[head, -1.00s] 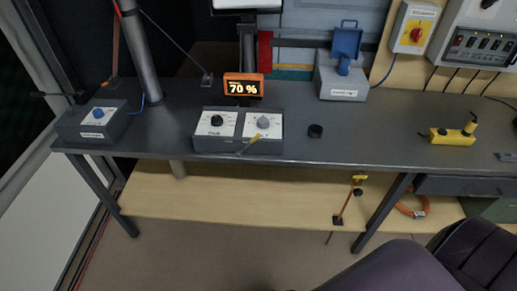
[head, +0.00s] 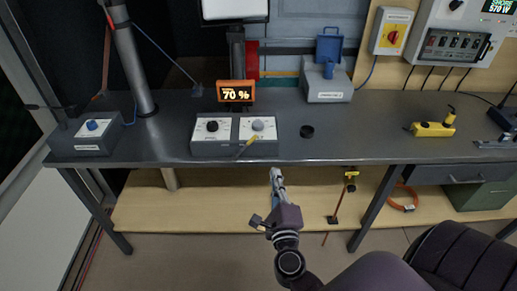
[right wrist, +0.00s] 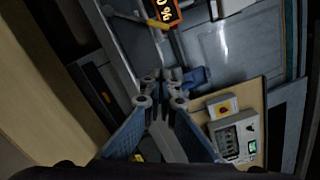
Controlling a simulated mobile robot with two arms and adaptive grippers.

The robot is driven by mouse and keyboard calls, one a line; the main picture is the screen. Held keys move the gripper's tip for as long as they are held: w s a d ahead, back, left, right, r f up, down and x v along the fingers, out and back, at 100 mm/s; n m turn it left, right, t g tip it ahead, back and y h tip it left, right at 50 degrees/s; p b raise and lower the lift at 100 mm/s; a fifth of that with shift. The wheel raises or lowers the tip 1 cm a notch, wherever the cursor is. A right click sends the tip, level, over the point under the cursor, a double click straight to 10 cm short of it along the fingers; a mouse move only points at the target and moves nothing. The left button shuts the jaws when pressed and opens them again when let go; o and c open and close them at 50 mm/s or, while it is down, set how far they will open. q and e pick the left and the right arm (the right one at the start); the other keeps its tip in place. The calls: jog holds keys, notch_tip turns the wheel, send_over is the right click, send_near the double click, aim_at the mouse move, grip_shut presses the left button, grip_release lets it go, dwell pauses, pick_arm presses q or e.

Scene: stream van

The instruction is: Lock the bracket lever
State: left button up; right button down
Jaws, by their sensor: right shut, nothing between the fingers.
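A short yellow lever (head: 246,145) sticks out at the front of the grey two-dial box (head: 228,149) on the bench. It also shows in the right wrist view (right wrist: 157,24). I cannot tell for sure that it is the bracket lever, or whether it is locked. My right gripper (head: 277,174) is below and to the right of it in the head view, in front of the bench edge and apart from the lever. In the right wrist view its fingertips (right wrist: 161,92) are together with nothing between them. My left gripper is not in view.
An orange display (head: 237,91) reads 70 %. A black puck (head: 307,131) lies right of the dial box. A yellow device (head: 434,128) lies farther right. A grey box with a blue lid (head: 328,86) stands behind. The bench front edge (head: 330,160) is between gripper and benchtop.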

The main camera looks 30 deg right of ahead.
aim_at(245, 147)
jog(key=shift+d+r, duration=0.15)
jog(key=shift+r, duration=0.05)
jog(key=w+d+p, duration=0.1)
jog(key=w, duration=0.2)
jog(key=w+d+r, duration=0.1)
jog(key=w, duration=0.3)
jog(key=w+p, duration=0.1)
jog(key=w, duration=0.2)
jog(key=shift+w+d+r+p, duration=0.35)
jog(key=shift+d, duration=0.05)
jog(key=shift+w+a+r, duration=0.15)
jog(key=shift+w+a, duration=0.1)
jog(key=shift+a, duration=0.1)
